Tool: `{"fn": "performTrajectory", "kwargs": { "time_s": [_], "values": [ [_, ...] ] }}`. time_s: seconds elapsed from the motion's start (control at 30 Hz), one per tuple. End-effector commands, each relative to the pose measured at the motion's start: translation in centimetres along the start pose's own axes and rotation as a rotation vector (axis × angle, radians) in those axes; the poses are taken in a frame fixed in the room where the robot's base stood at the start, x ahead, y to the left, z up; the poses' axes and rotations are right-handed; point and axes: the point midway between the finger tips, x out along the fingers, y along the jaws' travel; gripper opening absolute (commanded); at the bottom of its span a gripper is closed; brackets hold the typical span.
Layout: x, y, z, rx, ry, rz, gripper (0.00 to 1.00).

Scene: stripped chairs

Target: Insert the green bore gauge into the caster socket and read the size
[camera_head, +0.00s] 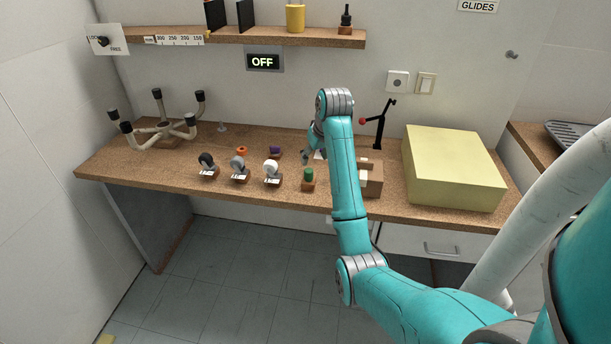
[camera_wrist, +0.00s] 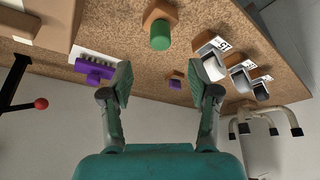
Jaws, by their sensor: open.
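The green bore gauge (camera_head: 309,174) is a short green cylinder standing on a small wooden block at the bench's front edge. It also shows in the wrist view (camera_wrist: 160,36), at the top middle. My gripper (camera_wrist: 160,86) is open and empty, its two fingers spread apart. In the head view my gripper (camera_head: 309,150) is above the bench, behind the green gauge and apart from it. An upturned five-arm chair base (camera_head: 165,132) with black-tipped ends stands at the bench's left; it also shows in the wrist view (camera_wrist: 268,118). I cannot make out which opening is the caster socket.
Black (camera_head: 207,160), grey (camera_head: 238,163) and white (camera_head: 271,167) casters stand on labelled blocks. Purple (camera_head: 274,151) and orange (camera_head: 242,151) pieces sit behind them. A large yellow foam block (camera_head: 452,168) fills the right. A black post with a red knob (camera_head: 363,121) stands behind my arm.

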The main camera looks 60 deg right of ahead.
Motion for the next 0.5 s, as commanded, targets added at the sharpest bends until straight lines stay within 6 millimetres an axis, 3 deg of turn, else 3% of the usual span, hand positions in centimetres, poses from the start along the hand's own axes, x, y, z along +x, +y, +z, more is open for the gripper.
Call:
{"fn": "performTrajectory", "kwargs": {
  "time_s": [0.13, 0.5],
  "values": [
    [0.3, 0.5, -0.2, 0.004, -0.01, 0.0, 0.61],
    [4.8, 0.4, -0.2, 0.003, -0.009, 0.0, 0.61]
  ]
}}
